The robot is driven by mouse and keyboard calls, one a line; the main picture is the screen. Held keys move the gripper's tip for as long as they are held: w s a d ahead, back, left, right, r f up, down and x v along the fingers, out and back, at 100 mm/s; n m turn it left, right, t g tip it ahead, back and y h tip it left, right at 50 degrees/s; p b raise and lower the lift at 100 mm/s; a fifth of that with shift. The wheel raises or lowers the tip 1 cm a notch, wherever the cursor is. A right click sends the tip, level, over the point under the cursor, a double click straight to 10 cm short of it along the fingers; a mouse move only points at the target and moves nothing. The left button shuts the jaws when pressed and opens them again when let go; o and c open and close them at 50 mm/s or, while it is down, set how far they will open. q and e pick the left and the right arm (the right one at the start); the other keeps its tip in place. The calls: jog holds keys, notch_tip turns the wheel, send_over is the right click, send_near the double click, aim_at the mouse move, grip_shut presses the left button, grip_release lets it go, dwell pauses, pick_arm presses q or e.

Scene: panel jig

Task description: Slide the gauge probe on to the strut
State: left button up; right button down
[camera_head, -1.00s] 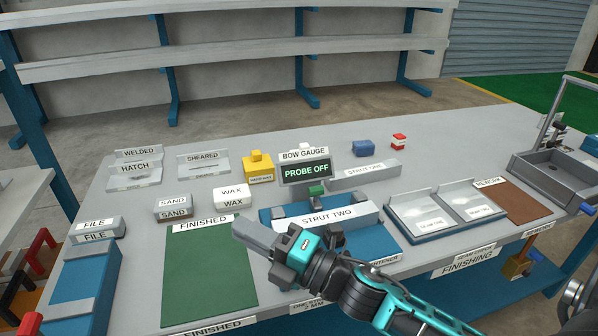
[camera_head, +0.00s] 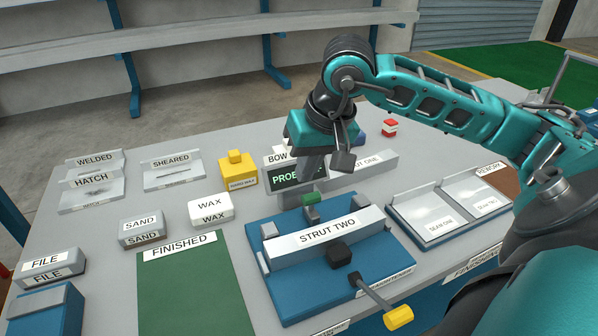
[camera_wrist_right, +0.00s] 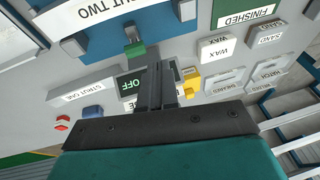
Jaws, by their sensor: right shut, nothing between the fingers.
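Strut two (camera_head: 325,238) is a long grey bar with a white label, lying in the blue jig (camera_head: 290,300). The gauge probe (camera_head: 311,198) is a small piece with a green top, behind the strut and apart from it. The bow gauge's screen (camera_head: 285,178) is partly covered by my arm; in the wrist view (camera_wrist_right: 131,86) it shows "OFF". My right gripper (camera_head: 313,178) is shut and empty, pointing down above and behind the probe. In the wrist view its fingertips (camera_wrist_right: 158,68) are beside the probe's green top (camera_wrist_right: 135,50). My left gripper is not in view.
A lever with a yellow knob (camera_head: 398,317) sticks out at the jig's front. A strut-one bar (camera_head: 375,168) lies behind. Seam trays (camera_head: 425,225) stand right, the green finished mat (camera_head: 185,285) left.

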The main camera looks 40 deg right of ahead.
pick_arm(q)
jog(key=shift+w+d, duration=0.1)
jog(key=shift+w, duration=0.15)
pick_arm(e)
jog(key=d, duration=0.1)
jog(key=d+r+h, duration=0.1)
jog(key=d, duration=0.1)
jog(key=shift+w+d+r+n+h, duration=0.2)
jog(key=shift+w+r+n+h, duration=0.1)
jog(key=shift+r+h, duration=0.1)
jog(key=shift+f, duration=0.1)
pick_arm(q)
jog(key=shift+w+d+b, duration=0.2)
jog(key=shift+b, duration=0.25)
pick_arm(e)
send_over(312, 208)
jog(key=w, duration=0.2)
jog(key=f, duration=0.9)
jog(key=shift+d+f, duration=0.2)
jog(key=shift+d, duration=0.2)
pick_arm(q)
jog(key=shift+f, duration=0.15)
